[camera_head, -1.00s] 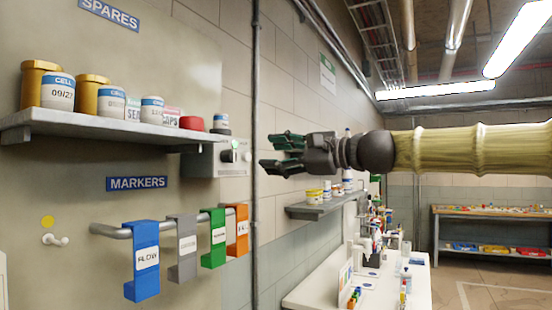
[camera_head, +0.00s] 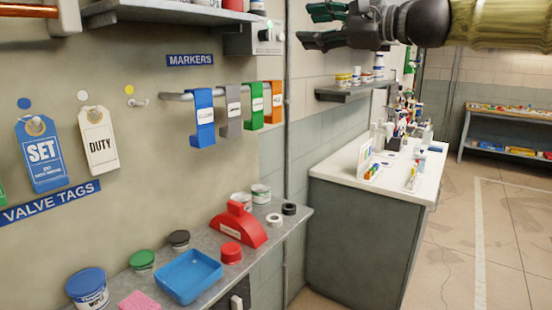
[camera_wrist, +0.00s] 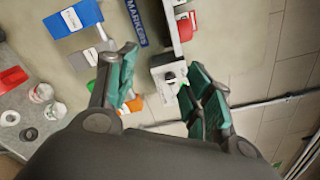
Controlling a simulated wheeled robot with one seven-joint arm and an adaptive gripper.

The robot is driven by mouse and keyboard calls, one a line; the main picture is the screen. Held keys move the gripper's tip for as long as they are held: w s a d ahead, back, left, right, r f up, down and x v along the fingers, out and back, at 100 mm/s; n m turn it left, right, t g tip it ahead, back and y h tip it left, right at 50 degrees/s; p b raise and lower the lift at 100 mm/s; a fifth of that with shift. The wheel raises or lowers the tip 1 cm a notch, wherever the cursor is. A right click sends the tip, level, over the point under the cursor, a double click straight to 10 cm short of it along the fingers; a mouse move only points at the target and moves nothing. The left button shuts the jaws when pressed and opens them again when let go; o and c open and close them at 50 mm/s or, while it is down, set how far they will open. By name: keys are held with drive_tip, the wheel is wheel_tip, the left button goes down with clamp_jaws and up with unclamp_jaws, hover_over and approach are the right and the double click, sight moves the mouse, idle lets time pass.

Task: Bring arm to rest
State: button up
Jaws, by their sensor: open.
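My gripper (camera_head: 322,26) is at the top of the head view, pointing left toward the wall with the arm stretched level from the right. Its green-padded fingers are spread apart with nothing between them. In the wrist view my gripper (camera_wrist: 160,88) is also open and empty. Beyond its fingers show the wall, a small grey box (camera_wrist: 168,75) with a knob, and the marker rail's orange tag (camera_wrist: 130,104). The fingers appear clear of the wall.
Blue, grey, green and orange tags (camera_head: 201,118) hang on a wall rail. Below, a grey shelf (camera_head: 215,262) holds a blue tray (camera_head: 188,276), a red tool (camera_head: 238,226) and jars. A white-topped counter (camera_head: 350,180) stands right of it. Floor at the right is open.

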drive_tip(key=w+a+f+g+h, duration=0.1)
drive_tip(key=w+f+h, duration=0.15)
drive_tip(key=f, duration=1.15)
drive_tip(key=w+a+f+h, duration=0.2)
drive_tip(key=w+f, duration=0.1)
drive_tip(key=f, duration=1.1)
drive_tip(key=s+d+f+n+g+h, duration=0.1)
drive_tip(key=s+f+g+h, duration=0.15)
drive_tip(key=f, duration=1.45)
drive_tip(key=s+d+f+n+g+h, duration=0.15)
drive_tip(key=s+f, duration=0.25)
drive_tip(key=f, duration=1.3)
drive_tip(key=s+d+f+n+g+h, duration=0.1)
drive_tip(key=s+d+f+n+h, duration=0.15)
drive_tip(key=s+f, duration=0.9)
drive_tip(key=s+d+f+n+g+h, duration=0.2)
drive_tip(key=s+d+f, duration=0.2)
drive_tip(key=s+f, duration=0.7)
drive_tip(key=s+d+f+n, duration=0.2)
drive_tip(key=s+f, duration=0.2)
drive_tip(key=s, duration=0.3)
drive_tip(key=s+d+f+n+g+h, duration=0.1)
drive_tip(key=s+d+f+n, duration=0.1)
drive_tip(key=s, duration=0.5)
drive_tip(key=s+d+f+n+g, duration=0.1)
drive_tip(key=s+d+f+n, duration=0.1)
drive_tip(key=s+f, duration=0.4)
drive_tip(key=shift+s+d+h, duration=0.4)
drive_tip(key=shift+s+d, duration=0.35)
drive_tip(key=shift+d, duration=0.05)
